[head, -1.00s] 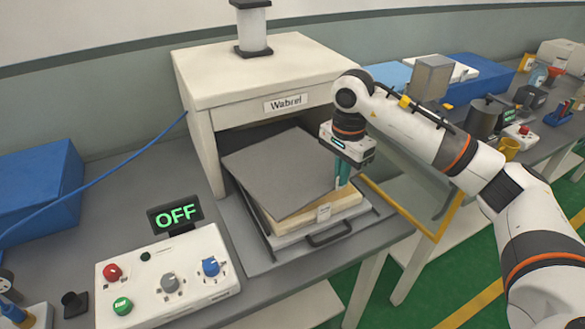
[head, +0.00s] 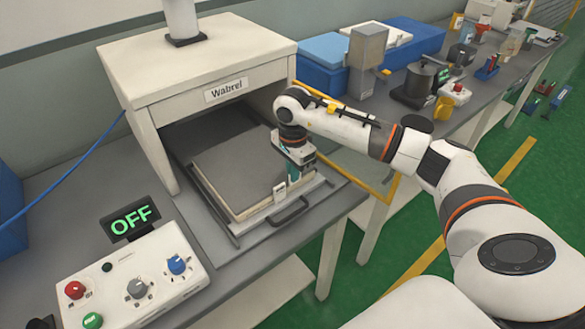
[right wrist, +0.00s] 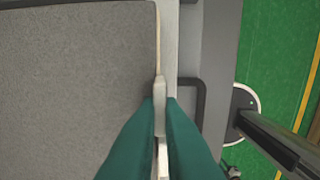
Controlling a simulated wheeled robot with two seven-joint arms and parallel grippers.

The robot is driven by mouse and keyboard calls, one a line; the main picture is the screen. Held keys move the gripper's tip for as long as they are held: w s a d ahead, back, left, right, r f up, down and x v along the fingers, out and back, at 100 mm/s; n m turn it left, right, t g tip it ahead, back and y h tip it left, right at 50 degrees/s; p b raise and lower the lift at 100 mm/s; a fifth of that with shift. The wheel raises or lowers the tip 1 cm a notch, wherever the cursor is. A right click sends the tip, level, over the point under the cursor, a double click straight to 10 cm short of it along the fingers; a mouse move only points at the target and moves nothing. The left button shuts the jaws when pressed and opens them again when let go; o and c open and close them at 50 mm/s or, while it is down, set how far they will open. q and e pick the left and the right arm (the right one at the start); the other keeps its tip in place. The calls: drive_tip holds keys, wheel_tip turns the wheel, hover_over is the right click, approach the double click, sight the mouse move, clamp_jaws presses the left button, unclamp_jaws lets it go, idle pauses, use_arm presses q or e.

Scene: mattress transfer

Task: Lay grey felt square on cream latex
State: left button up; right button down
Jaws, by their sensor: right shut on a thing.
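The grey felt square (head: 235,160) lies nearly flat and lined up over the cream latex (head: 252,208), whose pale edge shows along the front. The stack sits on the tray of the press. My right gripper (head: 293,180) is at the felt's right front corner. In the right wrist view, its teal fingers (right wrist: 161,112) are shut on a pale strip at the edge of the felt (right wrist: 75,90). A thin cream edge (right wrist: 157,30) shows beside the felt. Whether the felt touches the latex at the gripped corner is hidden. My left gripper is not in view.
The press labelled Wabrel (head: 205,75) stands over the back of the tray. A dark handle (head: 290,212) juts from the tray front. A control box (head: 135,285) and OFF display (head: 131,216) stand at front left. Blue boxes (head: 325,65) stand behind my right arm.

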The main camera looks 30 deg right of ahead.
drive_tip(key=c, duration=2)
unclamp_jaws()
drive_tip(key=shift+f, duration=0.1)
drive_tip(key=o, duration=0.4)
drive_tip(key=shift+r, duration=0.3)
drive_tip(key=shift+r+b, duration=1.4)
drive_tip(key=shift+r, duration=4.5)
